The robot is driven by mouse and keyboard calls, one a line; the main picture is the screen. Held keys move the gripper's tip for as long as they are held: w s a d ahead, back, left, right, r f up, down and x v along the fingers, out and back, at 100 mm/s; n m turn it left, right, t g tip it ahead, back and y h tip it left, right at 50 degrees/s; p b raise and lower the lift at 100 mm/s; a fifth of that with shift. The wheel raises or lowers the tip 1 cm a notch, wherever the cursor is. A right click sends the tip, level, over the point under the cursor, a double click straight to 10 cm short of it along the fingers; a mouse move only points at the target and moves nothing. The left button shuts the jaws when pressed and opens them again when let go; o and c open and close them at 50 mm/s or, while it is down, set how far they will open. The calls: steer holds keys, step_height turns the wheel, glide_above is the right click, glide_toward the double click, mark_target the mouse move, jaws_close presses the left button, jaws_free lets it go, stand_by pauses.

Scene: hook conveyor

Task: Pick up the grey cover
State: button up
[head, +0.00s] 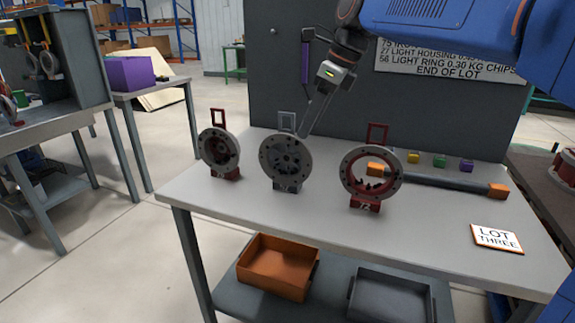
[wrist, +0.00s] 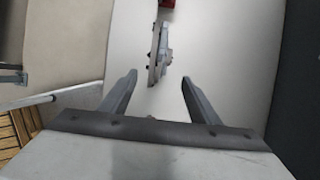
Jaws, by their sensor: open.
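The grey cover (head: 285,158) is a round grey disc with small holes, standing upright in the middle of the table on a small dark foot, with a grey frame above it. My gripper (head: 304,132) is just above and behind its upper right edge. In the wrist view, my gripper (wrist: 158,79) is open, its fingers apart with nothing between them. There, a grey thing seen edge-on (wrist: 159,55), which looks like the cover, lies just ahead of the fingertips, roughly centred. I cannot tell if they touch.
A smaller grey and red round part (head: 219,150) stands left, and a red ring with a grey rim (head: 371,173) stands right. A dark bar with orange ends (head: 440,182), coloured blocks and a LOT THREE sign (head: 497,238) lie right. A dark panel (head: 275,75) rises behind. The table front (head: 330,240) is clear.

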mark_target(291, 164)
steer(key=x, duration=1.4)
steer(key=shift+d+f, duration=0.1)
steer(key=shift+d, duration=0.05)
jaws_close()
steer(key=shift+r, duration=5.05)
